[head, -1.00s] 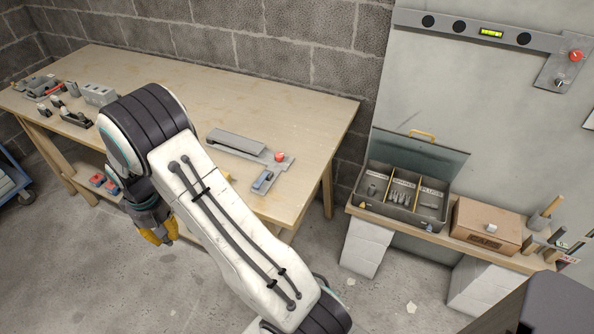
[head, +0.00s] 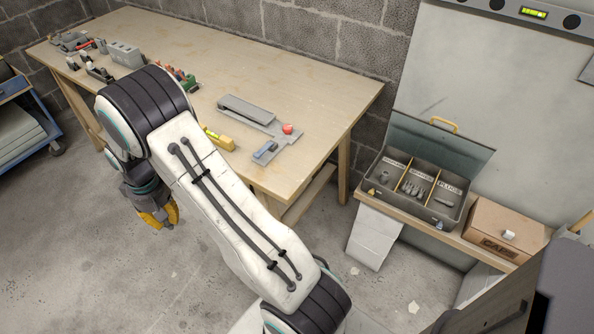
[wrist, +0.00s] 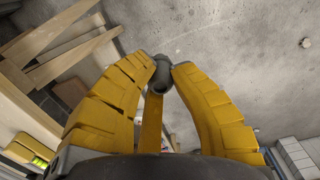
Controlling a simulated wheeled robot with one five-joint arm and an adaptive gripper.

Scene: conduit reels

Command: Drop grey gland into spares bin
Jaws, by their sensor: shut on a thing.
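My gripper (head: 158,216) hangs over the concrete floor, in front of the workbench. In the wrist view its yellow fingers (wrist: 158,75) are shut on a small dark grey rounded piece, the grey gland (wrist: 154,88), at the tips. An open grey metal box (head: 412,203) with its lid up stands on the low shelf at the right. Yellow dividers split it into three labelled compartments. The right label reads PLUGS; the others are too small to read surely. Small grey parts lie in the compartments. My gripper is far to the left of the box.
The workbench (head: 310,75) carries a grey plate with a red knob (head: 287,129), a yellow level (head: 218,139) and several tools. A cardboard box (head: 503,232) stands right of the metal box. A blue cart (head: 28,115) is at the left. Open floor lies between bench and shelf.

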